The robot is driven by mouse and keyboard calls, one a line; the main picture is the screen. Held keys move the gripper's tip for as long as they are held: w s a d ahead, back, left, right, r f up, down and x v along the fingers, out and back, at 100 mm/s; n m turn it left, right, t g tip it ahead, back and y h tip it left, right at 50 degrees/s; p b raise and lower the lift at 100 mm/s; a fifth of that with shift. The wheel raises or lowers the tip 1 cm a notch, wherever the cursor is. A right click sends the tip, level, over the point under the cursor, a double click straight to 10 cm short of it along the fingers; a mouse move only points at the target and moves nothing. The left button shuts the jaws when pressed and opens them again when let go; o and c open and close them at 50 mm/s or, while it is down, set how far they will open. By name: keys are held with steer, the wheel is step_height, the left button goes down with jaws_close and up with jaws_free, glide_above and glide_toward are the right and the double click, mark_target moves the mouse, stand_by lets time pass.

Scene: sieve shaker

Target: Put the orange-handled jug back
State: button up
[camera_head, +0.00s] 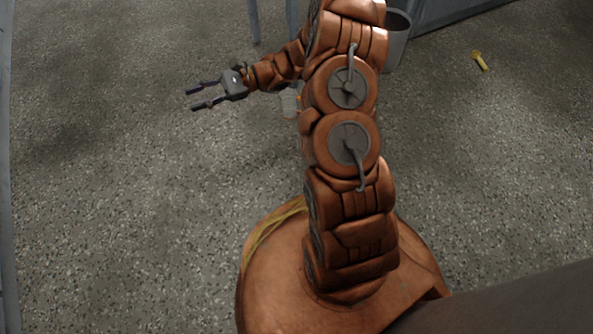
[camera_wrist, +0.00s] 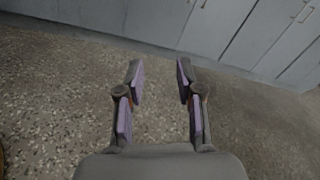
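My gripper (camera_head: 191,99) is open and empty, reaching out to the left above the floor. In the wrist view its two fingers (camera_wrist: 160,70) stand apart with only floor and cabinet fronts beyond them. A small pale, see-through vessel (camera_head: 289,104) with a bit of orange at its side shows just left of my arm, below the forearm. It looks like the orange-handled jug, but my arm hides part of it. It is to the right of my gripper and apart from it. The wrist view does not show it.
A grey bin (camera_head: 397,42) stands behind my arm at the top. A small yellow object (camera_head: 480,61) lies on the floor at the upper right. Grey cabinets (camera_wrist: 210,28) line the far side in the wrist view. The speckled floor (camera_head: 120,200) at left is clear.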

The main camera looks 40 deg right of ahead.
steer(key=s+a+r+n+g+h, duration=0.2)
steer(key=s+a+n+g, duration=0.1)
steer(key=s, duration=0.4)
steer(key=s+a+r+n+g+h, duration=0.2)
steer(key=s+n+g+h, duration=0.15)
steer(key=s, duration=0.35)
steer(key=s+a+r+n+g+h, duration=0.2)
steer(key=s+a+r+n, duration=0.15)
steer(key=s, duration=0.35)
steer(key=s+d+n+t+h, duration=0.2)
steer(key=s+d+n+h, duration=0.4)
steer(key=s+d+h, duration=0.4)
steer(key=s+d, duration=0.4)
steer(key=shift+s, duration=0.35)
